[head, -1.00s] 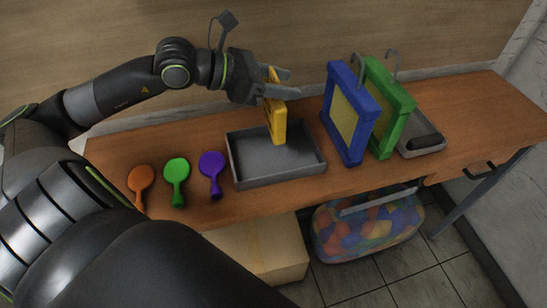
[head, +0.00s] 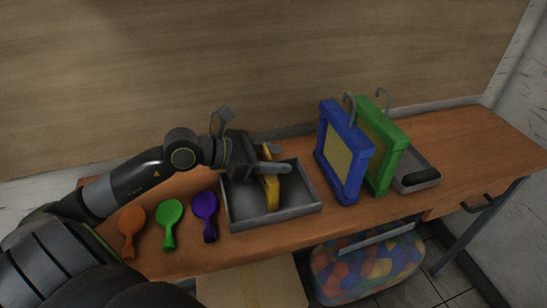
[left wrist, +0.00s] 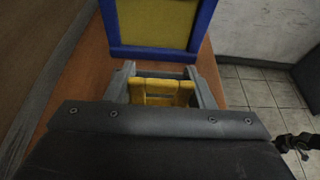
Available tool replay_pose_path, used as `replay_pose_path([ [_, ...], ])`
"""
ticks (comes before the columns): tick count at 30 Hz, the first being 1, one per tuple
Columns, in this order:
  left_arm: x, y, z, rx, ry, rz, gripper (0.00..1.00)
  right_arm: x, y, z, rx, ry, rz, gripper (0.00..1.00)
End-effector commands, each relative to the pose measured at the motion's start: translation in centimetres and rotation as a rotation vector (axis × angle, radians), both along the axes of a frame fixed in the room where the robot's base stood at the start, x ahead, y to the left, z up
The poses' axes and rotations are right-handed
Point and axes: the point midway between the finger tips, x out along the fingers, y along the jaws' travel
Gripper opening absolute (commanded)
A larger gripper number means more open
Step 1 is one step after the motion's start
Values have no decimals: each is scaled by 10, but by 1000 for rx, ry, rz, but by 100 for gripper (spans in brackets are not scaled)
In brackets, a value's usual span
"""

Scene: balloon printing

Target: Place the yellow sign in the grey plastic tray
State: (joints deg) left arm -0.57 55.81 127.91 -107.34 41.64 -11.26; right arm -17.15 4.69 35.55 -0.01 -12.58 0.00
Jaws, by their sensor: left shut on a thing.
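The yellow sign (head: 272,192) is upright between the fingers of my left gripper (head: 272,160), which is shut on it. It stands over the inside of the grey plastic tray (head: 270,222), with its lower part below the tray's rim line. I cannot tell whether it touches the tray floor. In the left wrist view the yellow sign (left wrist: 160,92) shows between the gripper's two grey fingers (left wrist: 160,84). The tray is otherwise empty.
Orange (head: 132,220), green (head: 169,215) and purple (head: 206,207) balloon-shaped things lie left of the tray. A blue frame (head: 327,150) and a green frame (head: 400,138) stand to its right. Another grey tray (head: 425,182) is beyond them. A wall stands behind the table (head: 460,145).

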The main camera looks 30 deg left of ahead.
Motion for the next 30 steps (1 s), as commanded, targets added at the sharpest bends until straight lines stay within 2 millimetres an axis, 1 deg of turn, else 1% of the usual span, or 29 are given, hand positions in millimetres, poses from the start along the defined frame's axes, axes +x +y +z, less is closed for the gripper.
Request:
replay_pose_path([
  [7,0,0,-1,1,-1,0,13,-1,0,0,0,2,0,36],
  [11,0,0,-5,1,-1,0,13,-1,0,-4,0,2,0,36],
  [12,0,0,-4,1,-1,0,52,-1,0,-3,0,2,0,36],
  [16,0,0,-3,0,0,0,69,-1,0,-2,0,2,0,36],
  [25,0,0,-2,1,-1,0,70,-1,1,-2,1,3,-1,36],
  [28,-1,1,2,1,0,0,70,-1,2,3,2,3,-1,36],
  [30,-5,4,4,3,4,0,70,-1,3,8,3,3,-2,36],
])
